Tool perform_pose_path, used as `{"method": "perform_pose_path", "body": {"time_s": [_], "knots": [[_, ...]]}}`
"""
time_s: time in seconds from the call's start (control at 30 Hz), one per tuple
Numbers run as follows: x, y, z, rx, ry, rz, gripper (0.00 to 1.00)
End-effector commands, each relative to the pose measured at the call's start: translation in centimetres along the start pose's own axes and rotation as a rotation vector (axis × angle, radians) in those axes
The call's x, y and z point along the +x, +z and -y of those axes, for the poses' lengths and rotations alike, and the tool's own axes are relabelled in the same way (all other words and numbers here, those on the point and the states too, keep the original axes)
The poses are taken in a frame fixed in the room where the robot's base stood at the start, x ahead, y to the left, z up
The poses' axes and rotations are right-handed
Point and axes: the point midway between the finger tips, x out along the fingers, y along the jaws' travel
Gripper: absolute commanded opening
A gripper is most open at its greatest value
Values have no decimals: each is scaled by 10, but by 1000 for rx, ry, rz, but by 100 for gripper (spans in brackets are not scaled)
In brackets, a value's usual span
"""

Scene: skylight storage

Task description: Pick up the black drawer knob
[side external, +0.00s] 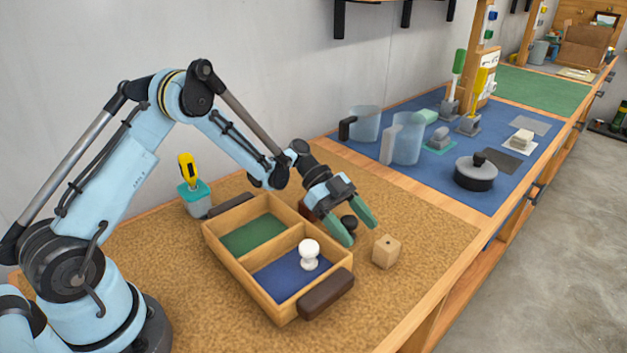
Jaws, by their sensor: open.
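The black drawer knob (349,222) is a small dark round shape on the cork surface, right of the wooden tray. My gripper (358,231) is open, with its green fingers pointing down and to the right around the knob's place in the picture. The knob shows between the two fingers and is partly hidden by them. I cannot tell whether either finger touches it.
The two-compartment wooden tray (233,272) holds a white knob (309,254) on its blue side. A wooden block (386,251) stands close right of my gripper. A yellow-handled screwdriver (187,167) stands behind the tray. The front right cork is clear.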

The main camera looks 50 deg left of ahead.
Motion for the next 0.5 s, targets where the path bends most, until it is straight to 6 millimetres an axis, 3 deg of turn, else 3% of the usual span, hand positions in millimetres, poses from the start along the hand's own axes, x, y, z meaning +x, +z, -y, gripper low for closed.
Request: {"method": "perform_pose_path", "body": {"time_s": [0.27,0.5], "knots": [[3,0,0,-1,0,0,69],[3,0,0,-1,0,0,32]]}}
